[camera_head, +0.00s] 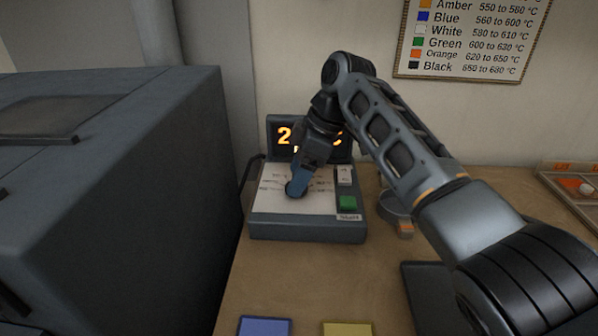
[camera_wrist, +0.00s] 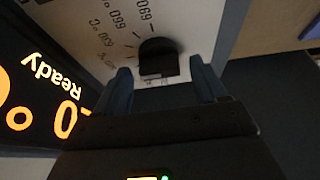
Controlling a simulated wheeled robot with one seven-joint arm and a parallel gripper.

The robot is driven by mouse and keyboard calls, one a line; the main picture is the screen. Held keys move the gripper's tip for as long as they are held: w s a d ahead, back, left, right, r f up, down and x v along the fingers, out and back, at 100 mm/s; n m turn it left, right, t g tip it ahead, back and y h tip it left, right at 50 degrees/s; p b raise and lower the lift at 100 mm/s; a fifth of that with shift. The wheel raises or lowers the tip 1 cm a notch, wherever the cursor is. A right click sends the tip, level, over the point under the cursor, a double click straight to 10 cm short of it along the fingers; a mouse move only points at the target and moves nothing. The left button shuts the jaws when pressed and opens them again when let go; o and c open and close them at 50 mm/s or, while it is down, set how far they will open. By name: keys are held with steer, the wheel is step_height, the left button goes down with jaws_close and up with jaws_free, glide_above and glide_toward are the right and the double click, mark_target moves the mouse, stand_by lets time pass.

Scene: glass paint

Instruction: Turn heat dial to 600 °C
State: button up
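The heat dial is a round black knob (camera_wrist: 158,58) on the white printed face of a control box (camera_head: 305,230). Temperature marks, such as 630, 660 and 690, ring it in the wrist view. My gripper (camera_wrist: 160,72) is open, with one finger on each side of the knob and gaps between. I cannot tell whether the fingertips reach down past its top. In the head view my gripper (camera_head: 297,188) points down at the dial and hides it. The lit orange display (camera_head: 285,135) begins with 2, its middle hidden by my arm; the wrist view shows "Ready" on it (camera_wrist: 50,85).
A green button (camera_head: 347,203) and a white switch (camera_head: 344,174) are right of the dial. A large dark grey unit (camera_head: 150,180) stands left. A round grey dish (camera_head: 396,208) lies right of the box. A temperature chart (camera_head: 470,40) hangs on the wall.

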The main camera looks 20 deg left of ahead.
mark_target(313, 191)
steer(key=v, duration=0.7)
steer(key=shift+r+b, duration=0.35)
steer(key=shift+b, duration=0.1)
steer(key=shift+w+d, duration=0.1)
